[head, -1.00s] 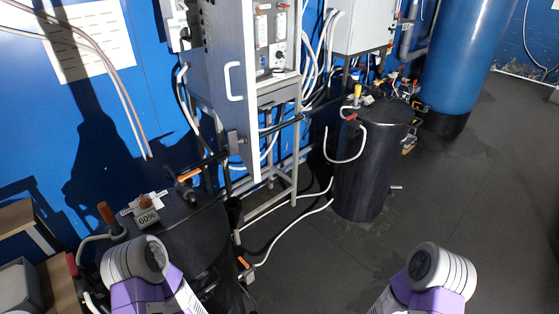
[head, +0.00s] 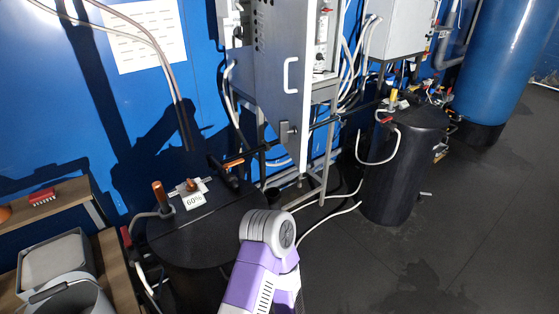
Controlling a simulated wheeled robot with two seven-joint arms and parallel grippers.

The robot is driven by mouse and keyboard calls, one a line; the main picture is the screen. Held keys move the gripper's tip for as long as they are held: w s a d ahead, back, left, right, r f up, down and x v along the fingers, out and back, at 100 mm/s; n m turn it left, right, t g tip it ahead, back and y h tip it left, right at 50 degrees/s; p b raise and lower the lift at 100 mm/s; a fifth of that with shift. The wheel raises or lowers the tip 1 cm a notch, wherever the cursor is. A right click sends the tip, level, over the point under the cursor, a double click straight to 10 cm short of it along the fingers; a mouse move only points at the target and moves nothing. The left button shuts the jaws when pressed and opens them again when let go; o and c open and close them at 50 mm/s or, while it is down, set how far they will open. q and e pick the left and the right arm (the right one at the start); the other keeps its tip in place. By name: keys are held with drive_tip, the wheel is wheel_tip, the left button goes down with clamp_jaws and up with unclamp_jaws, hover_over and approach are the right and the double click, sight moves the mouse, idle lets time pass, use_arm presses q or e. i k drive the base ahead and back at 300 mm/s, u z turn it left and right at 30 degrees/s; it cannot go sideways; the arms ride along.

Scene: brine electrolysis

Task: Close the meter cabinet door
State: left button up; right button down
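The meter cabinet door (head: 283,105) is a tall light grey panel with a white bow handle (head: 291,73) on its face and a dark latch block (head: 287,133) lower down. It stands open, swung out from the meter cabinet (head: 326,60), whose inside with fittings shows to the right of the door. Only a purple and white link of one of my arms shows, at the bottom middle, below the door and apart from it. Neither of my grippers is in view, so their fingers cannot be seen.
A black tank (head: 205,225) with a "60%" label (head: 194,201) stands left of the door. Another black tank (head: 400,180) and a blue vessel (head: 500,70) stand to the right. A white hose (head: 325,212) lies on the floor. Dark floor (head: 465,230) is clear at right.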

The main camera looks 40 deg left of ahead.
sight(268, 26)
drive_tip(key=k, duration=0.65)
drive_tip(key=u, duration=1.9)
drive_tip(key=i, duration=0.2)
drive_tip(key=z, duration=0.2)
